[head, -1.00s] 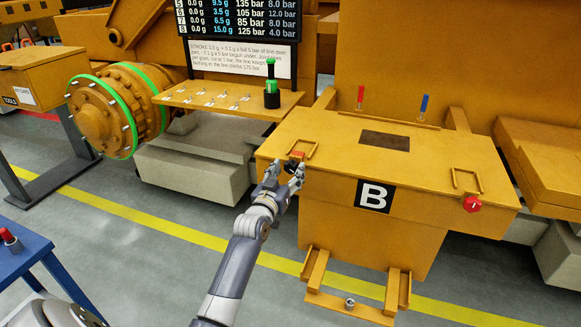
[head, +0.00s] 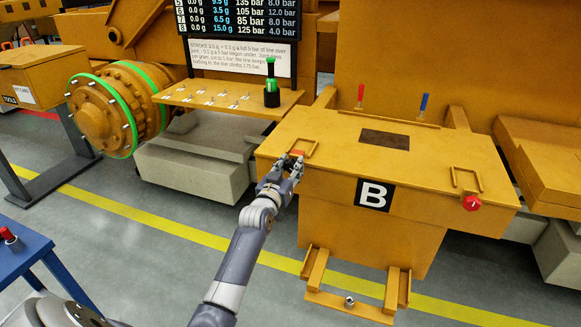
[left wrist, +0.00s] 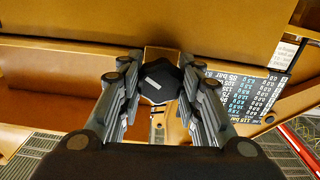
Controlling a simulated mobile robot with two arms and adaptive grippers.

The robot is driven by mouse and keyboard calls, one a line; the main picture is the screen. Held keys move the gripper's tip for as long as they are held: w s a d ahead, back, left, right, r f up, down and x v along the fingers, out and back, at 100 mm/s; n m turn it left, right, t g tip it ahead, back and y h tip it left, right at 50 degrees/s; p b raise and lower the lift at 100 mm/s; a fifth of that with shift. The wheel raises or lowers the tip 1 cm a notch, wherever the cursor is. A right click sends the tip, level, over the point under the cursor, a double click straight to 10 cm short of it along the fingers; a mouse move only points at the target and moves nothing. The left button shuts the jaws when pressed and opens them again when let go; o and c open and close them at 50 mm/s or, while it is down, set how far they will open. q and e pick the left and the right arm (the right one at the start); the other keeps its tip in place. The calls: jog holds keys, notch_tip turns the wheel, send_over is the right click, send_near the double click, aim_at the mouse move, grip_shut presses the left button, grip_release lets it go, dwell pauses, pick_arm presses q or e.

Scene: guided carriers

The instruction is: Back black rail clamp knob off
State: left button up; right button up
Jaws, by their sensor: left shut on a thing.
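The black rail clamp knob (left wrist: 159,83) shows in the left wrist view, a dark lobed knob with a pale mark, between the finger pairs of my left gripper (left wrist: 160,92). The fingers are shut on it from both sides. In the head view my left gripper (head: 283,169) is at the left front corner of the orange box marked B (head: 320,186). There the fingers hide the black knob. My right gripper is not in view.
A red knob (head: 472,203) sits at the box's right front corner. Handle brackets (head: 467,180) stand on the lid. A blue table (head: 35,255) stands at the left; the floor between is clear.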

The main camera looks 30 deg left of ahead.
pick_arm(q)
jog(key=shift+n, duration=0.3)
jog(key=n+p, duration=0.1)
jog(key=n, duration=0.3)
jog(key=shift+n, duration=0.3)
jog(key=n+p, duration=0.1)
jog(key=n, duration=0.4)
jog(key=n+p, duration=0.1)
jog(key=n, duration=0.5)
jog(key=shift+f+n, duration=0.1)
jog(key=shift+n, duration=0.2)
jog(key=n, duration=0.5)
jog(key=shift+p, duration=0.3)
jog(key=o, duration=1.1)
jog(key=shift+c, duration=0.2)
